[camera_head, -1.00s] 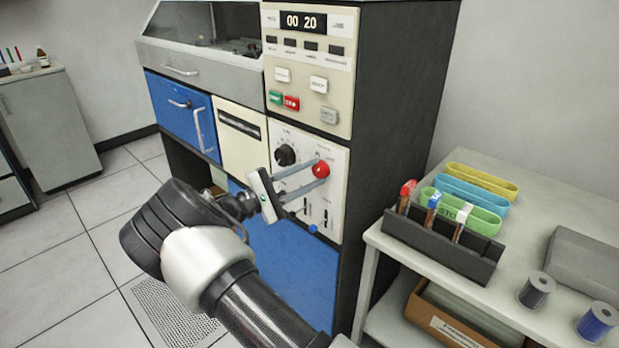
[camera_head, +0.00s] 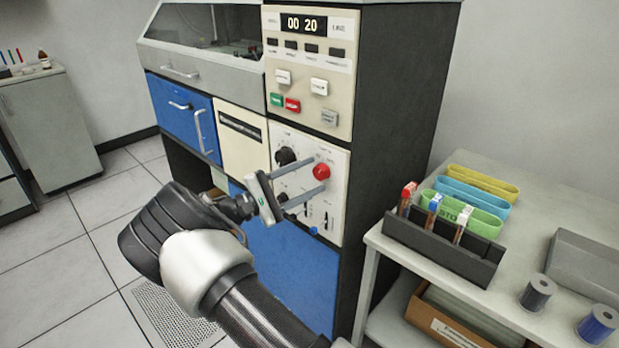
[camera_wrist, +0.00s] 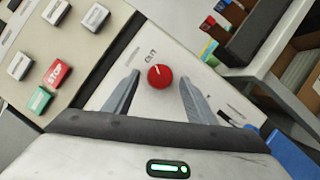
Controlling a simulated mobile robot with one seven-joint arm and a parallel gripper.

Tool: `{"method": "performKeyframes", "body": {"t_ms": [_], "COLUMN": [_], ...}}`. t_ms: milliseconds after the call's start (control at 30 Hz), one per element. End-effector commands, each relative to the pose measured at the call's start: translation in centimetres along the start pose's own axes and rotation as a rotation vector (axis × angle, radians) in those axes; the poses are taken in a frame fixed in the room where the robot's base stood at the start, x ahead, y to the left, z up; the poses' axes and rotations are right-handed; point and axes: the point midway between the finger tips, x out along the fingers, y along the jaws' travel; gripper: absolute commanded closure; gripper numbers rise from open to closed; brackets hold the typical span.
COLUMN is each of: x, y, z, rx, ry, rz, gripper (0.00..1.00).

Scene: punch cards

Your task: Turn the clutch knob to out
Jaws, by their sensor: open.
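The red clutch knob (camera_head: 321,171) is a round knob on the cream control panel of the machine. In the wrist view the red knob (camera_wrist: 160,77) shows between my two fingers, with a small pale mark on its upper left and the printed word OUT just above it. My gripper (camera_head: 317,175) is open, with one finger on each side of the knob and gaps to both. It reaches toward the panel from the left. I cannot tell how far the fingertips are from the panel face.
A black knob (camera_head: 286,156) sits left of the red one, close to the upper finger. Small switches lie below. Green and red STOP (camera_wrist: 57,73) buttons are higher up. A side table (camera_head: 400,252) with a dark rack (camera_head: 440,247) stands to the right.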

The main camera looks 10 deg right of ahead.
Motion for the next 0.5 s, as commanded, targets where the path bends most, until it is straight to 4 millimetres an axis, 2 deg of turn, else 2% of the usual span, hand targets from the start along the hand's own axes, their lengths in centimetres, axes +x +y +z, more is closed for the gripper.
{"method": "performKeyframes", "body": {"t_ms": [167,500], "x": [-3.1,-11.5], "y": [0.1,0.0], "z": [0.0,0.0], "rx": [0.000,0.001], "ry": [0.005,0.006], "rz": [0.001,0.001], "gripper": [0.49,0.49]}}
